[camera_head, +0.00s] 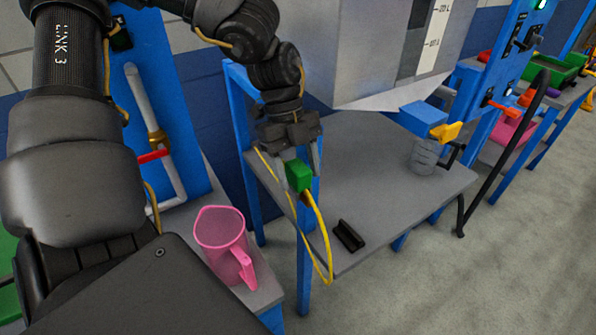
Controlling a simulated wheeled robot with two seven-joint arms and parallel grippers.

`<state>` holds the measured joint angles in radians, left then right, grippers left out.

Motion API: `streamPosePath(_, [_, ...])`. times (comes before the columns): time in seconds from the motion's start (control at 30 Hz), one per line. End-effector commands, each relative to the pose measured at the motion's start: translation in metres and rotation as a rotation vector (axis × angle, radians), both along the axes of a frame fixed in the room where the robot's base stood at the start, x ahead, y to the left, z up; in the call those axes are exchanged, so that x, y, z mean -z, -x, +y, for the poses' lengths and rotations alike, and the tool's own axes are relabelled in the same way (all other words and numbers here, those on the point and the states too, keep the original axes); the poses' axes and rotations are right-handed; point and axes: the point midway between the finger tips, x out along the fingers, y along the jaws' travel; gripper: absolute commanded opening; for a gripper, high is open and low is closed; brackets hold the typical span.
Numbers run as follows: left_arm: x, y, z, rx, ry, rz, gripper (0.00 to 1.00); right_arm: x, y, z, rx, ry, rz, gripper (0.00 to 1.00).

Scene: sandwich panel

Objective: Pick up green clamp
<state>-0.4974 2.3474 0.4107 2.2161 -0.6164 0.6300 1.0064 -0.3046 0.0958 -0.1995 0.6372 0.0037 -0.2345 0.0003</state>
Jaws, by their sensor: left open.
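The green clamp (298,176) hangs near the left edge of the grey table, with a yellow cable (322,235) looping down from it. My left gripper (300,168) points down at the clamp from above. Its jaws are open, with a finger on either side of the clamp in the picture. I cannot tell whether the fingers touch it. My right gripper is not in view.
A grey table (375,205) holds a dark block (349,236) near its front edge and a grey container (424,156) under a blue and yellow valve (425,117). A translucent pink jug (222,240) stands at lower left. A large grey hopper (365,50) overhangs the table.

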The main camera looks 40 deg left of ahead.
Motion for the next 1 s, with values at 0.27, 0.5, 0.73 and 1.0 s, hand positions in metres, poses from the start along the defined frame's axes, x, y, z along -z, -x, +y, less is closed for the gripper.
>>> streamPosePath(0.27, [0.0,0.0,0.0,0.0,0.0,0.0,0.3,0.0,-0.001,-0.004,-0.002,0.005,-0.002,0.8])
streamPosePath(0.5, [-0.001,0.0,0.0,0.0,0.0,0.0,0.04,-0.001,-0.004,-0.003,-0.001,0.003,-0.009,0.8])
streamPosePath(0.73, [-0.002,0.0,0.0,0.0,0.0,0.0,0.04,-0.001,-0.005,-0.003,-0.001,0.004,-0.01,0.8])
streamPosePath(1.0, [-0.026,-0.001,0.0,0.0,-0.001,-0.005,0.04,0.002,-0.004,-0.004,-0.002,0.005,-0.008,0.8])
